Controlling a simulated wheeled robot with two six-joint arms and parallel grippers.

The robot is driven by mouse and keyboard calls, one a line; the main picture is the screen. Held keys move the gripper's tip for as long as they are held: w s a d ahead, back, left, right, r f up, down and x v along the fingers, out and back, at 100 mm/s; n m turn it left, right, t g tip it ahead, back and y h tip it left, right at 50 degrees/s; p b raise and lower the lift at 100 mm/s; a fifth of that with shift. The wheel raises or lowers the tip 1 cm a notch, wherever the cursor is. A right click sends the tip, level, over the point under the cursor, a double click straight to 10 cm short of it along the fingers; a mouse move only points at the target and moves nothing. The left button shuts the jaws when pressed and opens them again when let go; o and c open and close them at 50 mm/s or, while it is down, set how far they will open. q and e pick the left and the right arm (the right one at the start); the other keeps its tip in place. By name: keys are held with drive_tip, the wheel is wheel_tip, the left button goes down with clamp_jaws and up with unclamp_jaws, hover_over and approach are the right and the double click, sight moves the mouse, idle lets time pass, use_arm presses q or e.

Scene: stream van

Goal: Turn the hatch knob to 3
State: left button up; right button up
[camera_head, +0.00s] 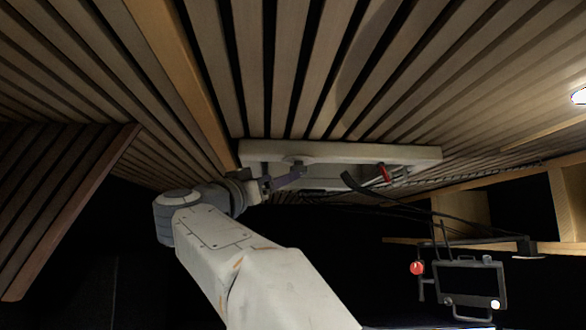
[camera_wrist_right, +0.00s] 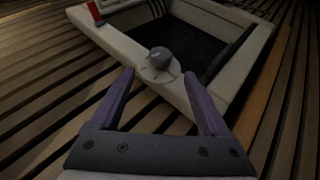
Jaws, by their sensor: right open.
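The hatch (camera_head: 345,152) is a pale rectangular frame in the slatted wooden ceiling. In the right wrist view, the grey hatch knob (camera_wrist_right: 160,57) stands on a round pale dial (camera_wrist_right: 163,73) on the frame's near rail (camera_wrist_right: 121,47). The dial's markings are too small to read. My right gripper (camera_wrist_right: 159,76) is open, its purple fingers pointing toward the knob from either side. The knob looks just beyond the fingertips, with nothing gripped. In the head view, my right gripper (camera_head: 288,179) is just below the hatch's left part. My left gripper is not in view.
A red handle (camera_head: 384,173) sits at the hatch's right part and also shows in the right wrist view (camera_wrist_right: 95,12). Dark cables hang below it. A dark-framed device (camera_head: 469,285) and a red ball (camera_head: 417,267) are at lower right. Wooden shelving stands at far right.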

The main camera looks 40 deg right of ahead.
drive_tip(key=p+x, duration=0.3)
drive_tip(key=x, duration=0.5)
drive_tip(key=shift+r, duration=0.1)
drive_tip(key=shift+c, duration=0.3)
clamp_jaws()
